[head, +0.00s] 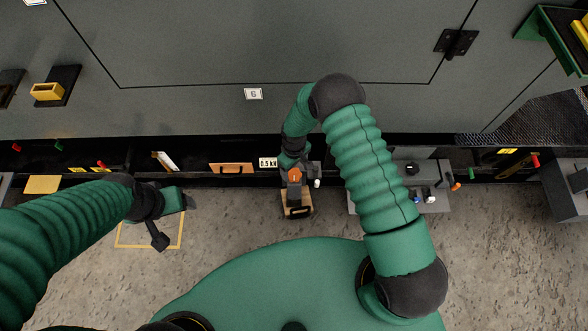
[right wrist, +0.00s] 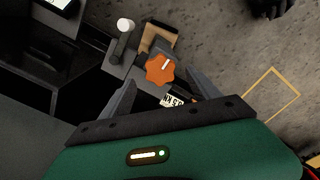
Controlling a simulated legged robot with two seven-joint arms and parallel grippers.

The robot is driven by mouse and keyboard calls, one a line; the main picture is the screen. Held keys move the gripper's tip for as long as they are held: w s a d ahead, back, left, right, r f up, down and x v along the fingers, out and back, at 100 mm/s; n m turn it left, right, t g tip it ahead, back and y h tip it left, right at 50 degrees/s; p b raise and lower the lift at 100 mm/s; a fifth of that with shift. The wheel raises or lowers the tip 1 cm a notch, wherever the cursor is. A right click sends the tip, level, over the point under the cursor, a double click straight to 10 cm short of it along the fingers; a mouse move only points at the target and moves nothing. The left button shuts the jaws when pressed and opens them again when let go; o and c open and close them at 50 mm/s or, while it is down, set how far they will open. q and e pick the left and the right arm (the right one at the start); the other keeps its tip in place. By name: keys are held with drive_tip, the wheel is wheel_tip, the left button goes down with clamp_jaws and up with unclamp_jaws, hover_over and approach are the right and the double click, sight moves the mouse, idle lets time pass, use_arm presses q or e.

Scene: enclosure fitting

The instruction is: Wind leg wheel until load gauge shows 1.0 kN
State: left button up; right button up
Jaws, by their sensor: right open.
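The leg wheel (head: 294,175) is a small orange lobed knob with a white mark, on a grey leg unit below the cabinet's front edge. It shows clearly in the right wrist view (right wrist: 158,69). The load gauge (head: 268,162) beside it reads 0.5 kN; in the right wrist view its label (right wrist: 172,100) is partly hidden. My right gripper (right wrist: 161,79) is open, with its fingers on either side of the wheel; I cannot tell whether they touch it. My left gripper (head: 172,201) is over the floor at the left, away from the wheel; its jaw opening is unclear.
A wooden pad (head: 298,211) lies under the leg unit. A white-knobbed lever (right wrist: 125,26) stands close to the wheel. A grey panel with knobs (head: 430,200) lies to the right. A yellow floor outline (head: 148,247) is below my left gripper. The cabinet (head: 200,50) fills the back.

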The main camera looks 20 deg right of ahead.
wheel_tip(320, 180, up, 13)
drive_tip(key=p, duration=0.3)
wheel_tip(320, 180, up, 12)
drive_tip(key=m+t, duration=0.1)
drive_tip(key=m, duration=0.1)
hover_over(294, 173)
drive_tip(key=s+d, duration=0.3)
drive_tip(key=s, duration=0.2)
drive_tip(key=s+d+r+m+t+p, duration=0.2)
drive_tip(key=s+d+r+m, duration=0.15)
drive_tip(key=s+r, duration=0.65)
wheel_tip(294, 173, up, 18)
drive_tip(key=a+p, duration=0.1)
drive_tip(key=p, duration=1.7)
drive_tip(key=shift+p, duration=0.35)
drive_tip(key=shift+r, duration=0.1)
